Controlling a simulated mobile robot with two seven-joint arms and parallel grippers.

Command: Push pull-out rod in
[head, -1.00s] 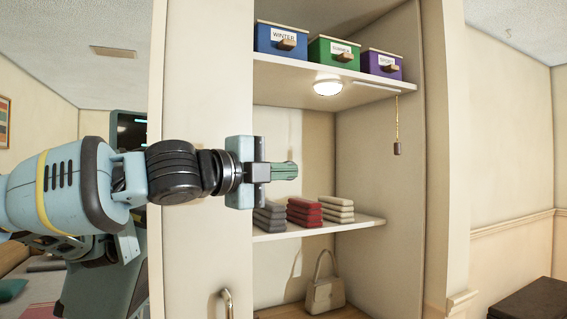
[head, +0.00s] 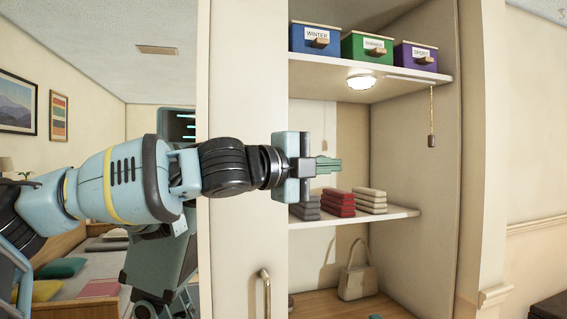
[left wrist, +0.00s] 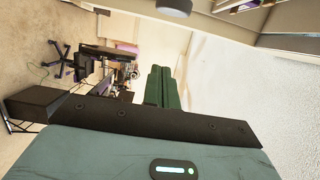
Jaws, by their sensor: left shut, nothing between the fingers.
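My left gripper (head: 328,165) is shut and empty. Its green fingers point right, into the open closet, between the upper and middle shelves. They also show in the left wrist view (left wrist: 162,87), with nothing between them. A thin pale bar (head: 412,78) lies along the underside of the upper shelf, above and to the right of the gripper and apart from it. I cannot tell for sure whether this is the pull-out rod. A dark cylinder end (left wrist: 173,6) shows at the top of the left wrist view; what it belongs to is unclear. My right gripper is not in view.
The upper shelf (head: 330,72) bears blue (head: 316,38), green (head: 367,47) and purple (head: 415,55) boxes. A round lamp (head: 361,82) and a pull cord (head: 432,120) hang below. Folded clothes (head: 338,203) and a handbag (head: 357,280) sit lower. The closet door (head: 242,220) stands left.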

